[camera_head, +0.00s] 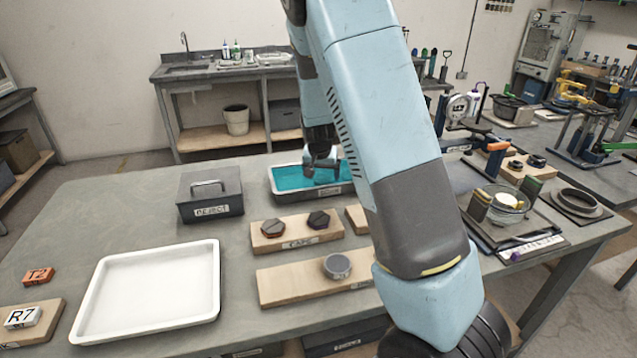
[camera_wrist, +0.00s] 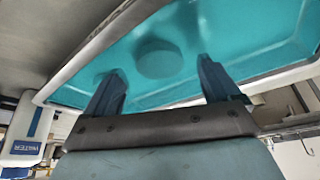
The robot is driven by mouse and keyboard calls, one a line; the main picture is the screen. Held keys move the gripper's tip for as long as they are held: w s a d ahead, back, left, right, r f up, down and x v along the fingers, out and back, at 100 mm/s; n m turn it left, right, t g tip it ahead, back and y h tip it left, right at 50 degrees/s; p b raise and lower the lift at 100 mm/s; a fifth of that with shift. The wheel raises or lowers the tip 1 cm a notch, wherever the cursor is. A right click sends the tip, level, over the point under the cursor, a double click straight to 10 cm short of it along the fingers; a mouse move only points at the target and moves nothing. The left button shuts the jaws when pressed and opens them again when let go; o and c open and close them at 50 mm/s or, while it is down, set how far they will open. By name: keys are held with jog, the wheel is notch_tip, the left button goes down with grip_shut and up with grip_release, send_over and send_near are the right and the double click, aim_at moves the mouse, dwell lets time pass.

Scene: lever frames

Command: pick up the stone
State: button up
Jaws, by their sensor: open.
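A round disc (camera_wrist: 158,58), tinted teal, lies in the teal liquid of a white-rimmed tray (camera_wrist: 85,52); it may be the stone, but I cannot be sure. In the wrist view my gripper (camera_wrist: 159,68) is open, with one finger on each side of the disc and nothing held. I cannot tell whether the fingertips touch the liquid. In the head view my gripper (camera_head: 324,168) is over the teal tray (camera_head: 283,199), partly hidden by my arm. The disc cannot be made out there.
A grey lidded box (camera_head: 210,195) stands left of the teal tray. In front are a wooden block (camera_head: 297,243) with two dark hexagonal pieces and a board (camera_head: 290,285) bearing a grey round piece (camera_head: 337,266). An empty white tray (camera_head: 150,290) lies front left.

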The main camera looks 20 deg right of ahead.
jog(key=shift+x, duration=0.8)
jog(key=c, duration=1.2)
